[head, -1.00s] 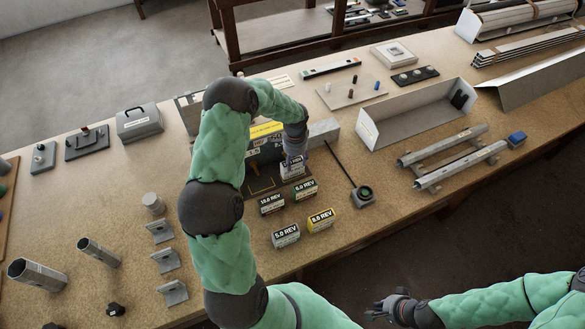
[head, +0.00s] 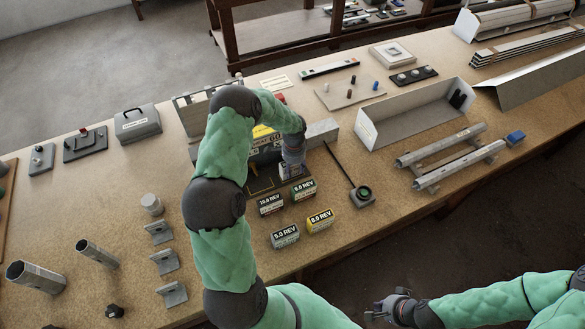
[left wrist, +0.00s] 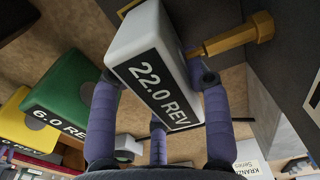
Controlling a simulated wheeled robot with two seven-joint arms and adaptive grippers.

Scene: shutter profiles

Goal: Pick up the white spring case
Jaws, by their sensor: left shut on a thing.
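The white spring case (left wrist: 150,65), with a black label reading 22.0 REV, is between the purple fingers of my left gripper (left wrist: 158,105) in the left wrist view. The fingers are shut on its sides. A brass shaft (left wrist: 235,35) lies close to the case's right side; I cannot tell if they touch. In the head view my left gripper (head: 293,165) is over the far end of the dark mat, beside the machine with the yellow sign (head: 263,131), and the case is mostly hidden there. My right gripper (head: 392,308) is off the table's front edge, its fingers too small to read.
Other labelled cases stand close by: 10.0 REV (head: 270,204), green 6.0 REV (head: 303,190), 5.0 REV (head: 285,235) and yellow 8.0 REV (head: 320,220). Metal brackets (head: 163,262) stand left.

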